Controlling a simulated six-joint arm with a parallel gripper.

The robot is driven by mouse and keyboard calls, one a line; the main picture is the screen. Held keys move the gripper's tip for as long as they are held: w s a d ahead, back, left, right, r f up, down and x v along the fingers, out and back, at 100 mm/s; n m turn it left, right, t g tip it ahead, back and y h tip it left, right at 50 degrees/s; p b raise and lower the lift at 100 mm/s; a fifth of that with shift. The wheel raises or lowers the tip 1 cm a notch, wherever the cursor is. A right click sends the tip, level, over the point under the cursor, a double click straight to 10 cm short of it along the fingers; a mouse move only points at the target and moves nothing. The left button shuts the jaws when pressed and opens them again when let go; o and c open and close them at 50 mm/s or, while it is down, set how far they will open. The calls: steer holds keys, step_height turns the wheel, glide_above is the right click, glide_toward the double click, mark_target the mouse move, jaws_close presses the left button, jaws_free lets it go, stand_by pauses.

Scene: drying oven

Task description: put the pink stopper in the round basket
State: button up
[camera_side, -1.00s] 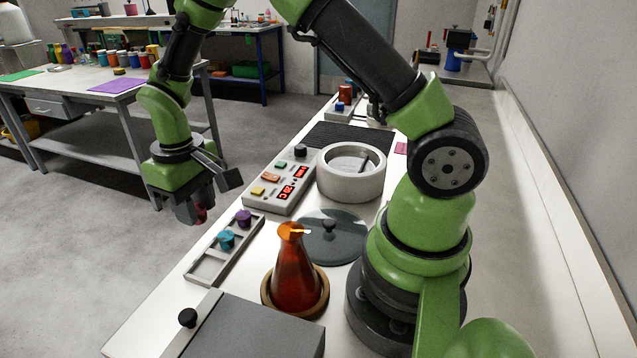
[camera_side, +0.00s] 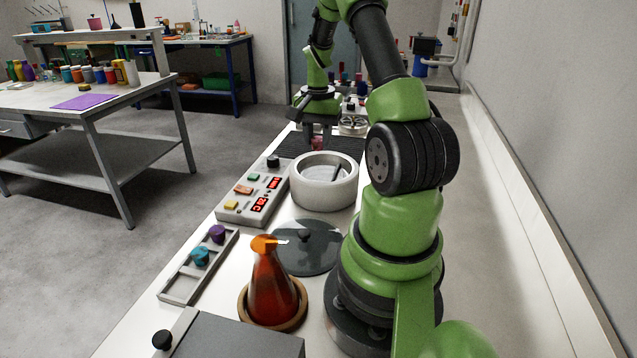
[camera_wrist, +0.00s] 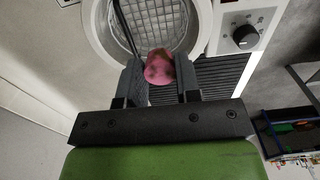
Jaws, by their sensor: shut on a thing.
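The pink stopper (camera_wrist: 158,66) is between the two fingers of my gripper (camera_wrist: 161,85) in the wrist view, and my gripper is shut on it. In the side view the stopper (camera_side: 317,143) is a small pinkish patch below my gripper (camera_side: 317,132), partly hidden. A white round housing (camera_side: 323,201) stands nearer the camera than the gripper, open at the top. In the wrist view this housing (camera_wrist: 94,22) has a wire mesh basket (camera_wrist: 150,22) inside. The stopper overlaps the near edge of the mesh in that picture; its height above it cannot be told.
A dark ribbed mat (camera_side: 345,145) lies under and beside the gripper. A control panel (camera_side: 252,190) with a knob stands left of the housing. A dark lid (camera_side: 306,255), an orange flask (camera_side: 270,285) and a rack (camera_side: 183,285) with purple and teal stoppers are nearer the camera.

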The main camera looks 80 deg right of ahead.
step_height(320, 180, down, 10)
steer(key=shift+s+r, duration=0.1)
steer(key=shift+r, duration=0.15)
steer(key=shift+f, duration=0.1)
steer(key=o, duration=0.6)
